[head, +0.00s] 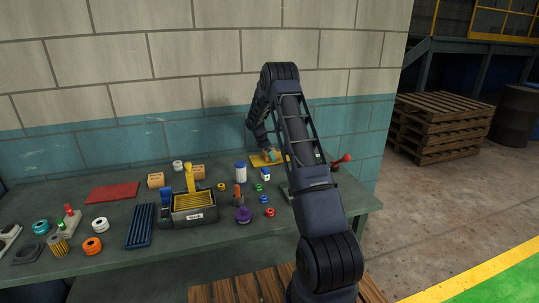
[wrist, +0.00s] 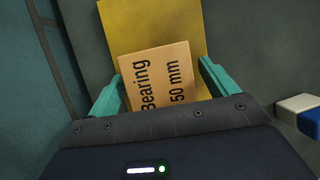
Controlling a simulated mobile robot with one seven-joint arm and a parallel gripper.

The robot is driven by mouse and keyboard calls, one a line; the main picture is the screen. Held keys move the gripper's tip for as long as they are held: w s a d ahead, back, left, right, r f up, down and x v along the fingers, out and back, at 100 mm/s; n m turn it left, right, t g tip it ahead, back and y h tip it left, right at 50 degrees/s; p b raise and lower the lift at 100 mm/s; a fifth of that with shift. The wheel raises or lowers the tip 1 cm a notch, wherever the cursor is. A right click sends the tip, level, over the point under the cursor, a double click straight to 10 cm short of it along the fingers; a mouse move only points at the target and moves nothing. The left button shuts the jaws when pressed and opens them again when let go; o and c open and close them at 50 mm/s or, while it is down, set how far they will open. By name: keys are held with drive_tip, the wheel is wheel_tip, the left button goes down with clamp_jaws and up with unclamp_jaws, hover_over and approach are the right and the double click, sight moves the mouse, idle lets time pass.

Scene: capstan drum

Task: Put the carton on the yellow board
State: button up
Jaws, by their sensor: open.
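In the wrist view a tan carton (wrist: 158,78) with the print "Bearing 50 mm" sits between the two teal fingers of my gripper (wrist: 162,70). The fingers are open, one on each side of the carton and close to it. The carton overlaps the near part of the yellow board (wrist: 150,22); its lower end is hidden by my gripper body. It looks to rest on the board, but any small gap under it cannot be told. In the head view the yellow board (head: 258,160) lies at the back of the table, with my gripper (head: 270,156) over it, small and partly hidden.
On the green table (head: 190,257) are two other tan boxes (head: 156,180), a red mat (head: 112,191), a grey box with a yellow upright (head: 194,205), and a white-and-blue block (head: 265,174) near the board. A red-knobbed item (head: 342,160) stands right of it. The wall is close behind.

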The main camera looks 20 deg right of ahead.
drive_tip(key=v, duration=1.2)
drive_tip(key=s+a+r+m+t+y, duration=0.25)
drive_tip(key=s+r+m, duration=0.55)
drive_tip(key=s+r, duration=1.7)
drive_tip(key=s+a+f+m+t+y, duration=0.1)
drive_tip(key=s+m, duration=0.4)
drive_tip(key=s, duration=1.2)
drive_tip(key=s+a+f+m+t+y, duration=0.1)
drive_tip(key=s+a+f+m, duration=0.2)
drive_tip(key=s, duration=1.4)
drive_tip(key=shift+s+m, duration=0.3)
drive_tip(key=shift+m, duration=0.7)
